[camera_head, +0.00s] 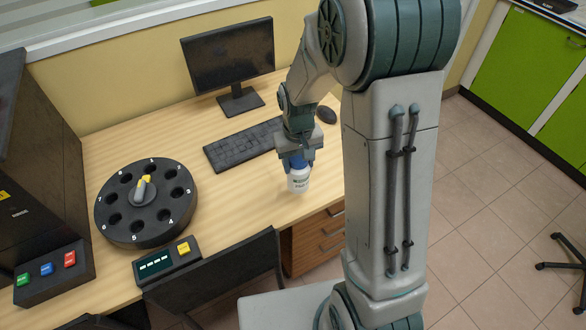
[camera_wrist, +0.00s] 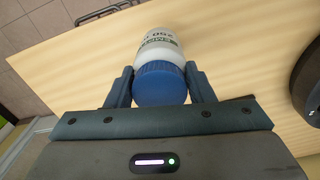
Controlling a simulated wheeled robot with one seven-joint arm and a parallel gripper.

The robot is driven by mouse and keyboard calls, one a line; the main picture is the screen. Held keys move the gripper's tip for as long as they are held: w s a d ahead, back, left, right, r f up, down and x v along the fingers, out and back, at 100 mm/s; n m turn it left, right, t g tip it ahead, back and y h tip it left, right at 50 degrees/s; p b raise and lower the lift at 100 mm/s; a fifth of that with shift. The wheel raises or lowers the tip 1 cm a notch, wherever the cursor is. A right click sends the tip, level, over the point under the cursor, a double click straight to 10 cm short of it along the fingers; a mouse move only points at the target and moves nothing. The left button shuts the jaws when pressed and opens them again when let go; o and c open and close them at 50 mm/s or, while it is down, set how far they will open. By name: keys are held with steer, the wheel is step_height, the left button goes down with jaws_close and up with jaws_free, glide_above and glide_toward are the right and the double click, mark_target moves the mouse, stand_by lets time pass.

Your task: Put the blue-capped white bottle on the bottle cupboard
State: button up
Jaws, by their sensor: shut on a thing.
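The blue-capped white bottle (camera_head: 298,178) is upright in the head view, over the wooden desk near its front edge. My gripper (camera_head: 299,160) is above it, shut around its blue cap. In the wrist view the blue cap (camera_wrist: 161,84) sits between the two fingers of my gripper (camera_wrist: 160,88), and the white body with printed text extends beyond it. I cannot tell whether the bottle's base touches the desk. I cannot identify a bottle cupboard for certain; green-fronted cupboards (camera_head: 525,55) stand at the far right.
On the desk (camera_head: 240,205) are a black round carousel (camera_head: 140,225), a small display box (camera_head: 168,262), a keyboard (camera_head: 240,145), a monitor (camera_head: 230,58) and a mouse (camera_head: 326,114). A dark chair back (camera_head: 220,283) stands in front. Tiled floor (camera_head: 490,180) at right is mostly clear.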

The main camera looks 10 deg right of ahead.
mark_target(292, 172)
steer(key=shift+w+a+f, duration=0.5)
steer(key=shift+w+a, duration=0.05)
steer(key=shift+a, duration=0.1)
steer(key=shift+f, duration=0.2)
steer(key=shift+f+p, duration=0.3)
steer(key=shift+f, duration=1.55)
steer(key=shift+f, duration=0.15)
steer(key=o, duration=1.2)
